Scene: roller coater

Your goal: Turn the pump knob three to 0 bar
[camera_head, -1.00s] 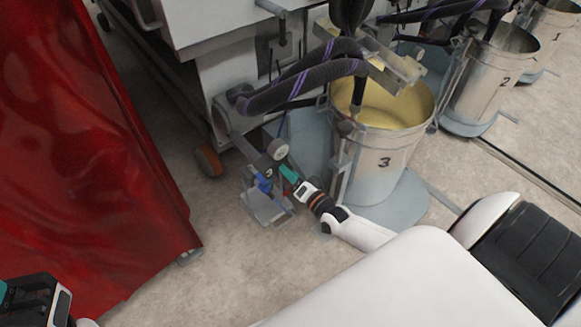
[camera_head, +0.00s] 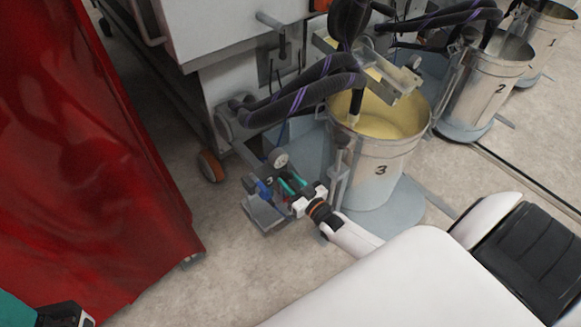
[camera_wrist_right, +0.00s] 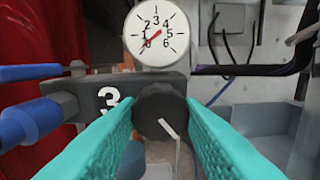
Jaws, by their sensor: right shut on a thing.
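The black pump knob (camera_wrist_right: 160,108) sits right of the white "3" on the dark pump block (camera_wrist_right: 84,106) in the right wrist view. My right gripper (camera_wrist_right: 168,118) is shut on it, with one teal finger on each side. The round white gauge (camera_wrist_right: 157,36) above has its red needle pointing lower left, near the 0. In the head view my right gripper (camera_head: 290,186) reaches the pump beside bucket 3, where the fingers mostly hide the knob. My left gripper (camera_head: 62,314) is partly in view at the bottom left corner; its fingertips are not clear.
Bucket 3 (camera_head: 372,176), holding yellowish liquid, stands just right of the gripper, with bucket 2 (camera_head: 488,92) beyond. Dark hoses (camera_head: 305,92) hang above the pump. A red curtain (camera_head: 90,150) is on the left. Floor between curtain and pump is clear.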

